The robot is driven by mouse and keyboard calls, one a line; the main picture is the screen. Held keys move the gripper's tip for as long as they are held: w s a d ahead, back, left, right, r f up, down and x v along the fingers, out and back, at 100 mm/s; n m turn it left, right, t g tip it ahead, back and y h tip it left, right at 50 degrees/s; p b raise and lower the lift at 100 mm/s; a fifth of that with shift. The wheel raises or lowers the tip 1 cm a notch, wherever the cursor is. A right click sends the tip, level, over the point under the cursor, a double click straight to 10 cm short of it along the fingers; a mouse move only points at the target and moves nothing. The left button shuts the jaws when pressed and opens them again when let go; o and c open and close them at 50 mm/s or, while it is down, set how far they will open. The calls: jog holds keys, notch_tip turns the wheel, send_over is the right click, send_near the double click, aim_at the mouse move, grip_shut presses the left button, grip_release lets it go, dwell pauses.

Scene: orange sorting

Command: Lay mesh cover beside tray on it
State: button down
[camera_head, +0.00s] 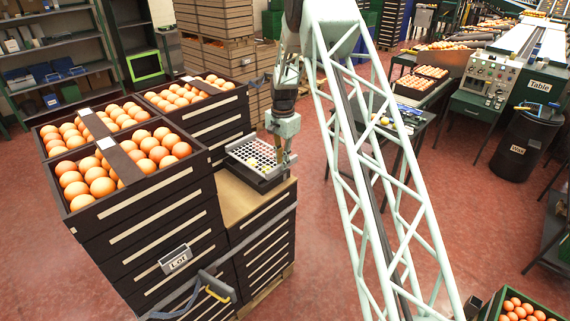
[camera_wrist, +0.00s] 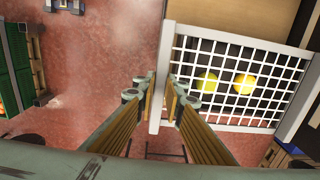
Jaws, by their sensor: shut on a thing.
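The mesh cover (camera_head: 250,153) is a white grid with a pale rim. My gripper (camera_head: 287,158) is shut on its right edge in the head view. In the wrist view, my gripper (camera_wrist: 161,85) has one finger on each side of the rim of the mesh cover (camera_wrist: 235,36). The dark tray (camera_head: 266,184) is under the cover on a wooden top. I cannot tell whether the cover touches the tray all round, and the grid and gripper hide part of the tray.
Dark crates of oranges (camera_head: 125,185) stand close on the left, higher than the wooden top (camera_head: 230,199). A black bin (camera_head: 526,145) and sorting machines stand at the right. Red floor (camera_head: 330,215) lies open right of the stack. Green crates (camera_wrist: 22,70) show in the wrist view.

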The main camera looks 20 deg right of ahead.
jog(key=shift+w+a+f+p, duration=0.2)
jog(key=shift+w+a, duration=0.15)
jog(key=shift+w, duration=0.45)
jog(key=shift+w+a+f+p, duration=0.15)
jog(key=shift+w+a, duration=0.15)
jog(key=shift+w, duration=0.5)
jog(key=shift+f+b, duration=1.25)
jog(key=shift+f, duration=1)
jog(key=c, duration=2.6)
grip_release()
jog(key=shift+f, duration=0.1)
notch_tip(320, 180, up, 12)
jog(key=shift+s, duration=0.15)
jog(key=shift+d, duration=0.1)
